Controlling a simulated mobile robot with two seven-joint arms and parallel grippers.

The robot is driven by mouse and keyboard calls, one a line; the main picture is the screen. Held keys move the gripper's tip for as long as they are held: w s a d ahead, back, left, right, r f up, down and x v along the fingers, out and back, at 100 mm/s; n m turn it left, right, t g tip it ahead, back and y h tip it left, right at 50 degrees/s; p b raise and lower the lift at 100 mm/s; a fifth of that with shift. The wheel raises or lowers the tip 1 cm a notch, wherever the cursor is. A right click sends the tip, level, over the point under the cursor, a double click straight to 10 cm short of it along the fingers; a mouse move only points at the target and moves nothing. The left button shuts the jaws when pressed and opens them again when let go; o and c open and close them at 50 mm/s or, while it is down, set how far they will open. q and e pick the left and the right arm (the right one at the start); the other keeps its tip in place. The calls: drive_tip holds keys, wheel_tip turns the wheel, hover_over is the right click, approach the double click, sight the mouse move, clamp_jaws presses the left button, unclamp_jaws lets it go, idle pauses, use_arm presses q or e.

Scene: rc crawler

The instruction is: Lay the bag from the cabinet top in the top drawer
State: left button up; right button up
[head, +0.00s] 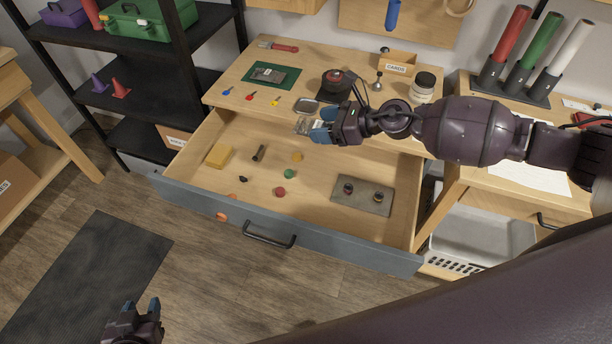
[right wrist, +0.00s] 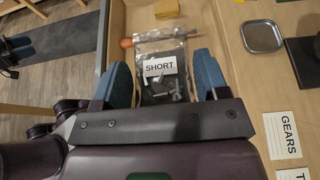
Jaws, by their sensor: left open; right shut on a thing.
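A clear plastic bag (head: 303,126) with a white label reading SHORT and small dark parts inside also shows in the right wrist view (right wrist: 162,88). My right gripper (head: 323,124) is shut on it, with one blue finger on each side. It holds the bag near the front edge of the cabinet top (head: 232,88), by the back of the open top drawer (head: 330,170). I cannot tell exactly how high the bag is. My left gripper (head: 139,305) is open and empty, low at the bottom left, over the floor.
The drawer holds a yellow block (head: 219,156), a dark cylinder (head: 259,152), several small coloured pieces and a grey plate (head: 362,197). Its middle has bare room. A metal dish (head: 306,107), a black round object (head: 337,84) and a jar (head: 423,87) stand on the cabinet top.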

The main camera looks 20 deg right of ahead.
wheel_tip(320, 180, down, 19)
drive_tip(key=b, duration=0.5)
drive_tip(key=shift+s, duration=0.1)
drive_tip(key=shift+f+b, duration=0.25)
drive_tip(key=shift+b, duration=0.05)
drive_tip(key=shift+r, duration=0.1)
use_arm(q)
wheel_tip(320, 180, down, 8)
drive_tip(key=b, duration=0.1)
drive_tip(key=shift+s+d+g, duration=0.15)
drive_tip(key=shift+s+g, duration=0.15)
drive_tip(key=shift+s, duration=0.05)
use_arm(e)
drive_tip(key=shift+f, duration=0.65)
use_arm(q)
drive_tip(key=shift+r, duration=0.1)
use_arm(e)
drive_tip(key=o, duration=0.9)
use_arm(q)
drive_tip(key=shift+r, duration=0.1)
use_arm(e)
drive_tip(key=shift+r, duration=0.1)
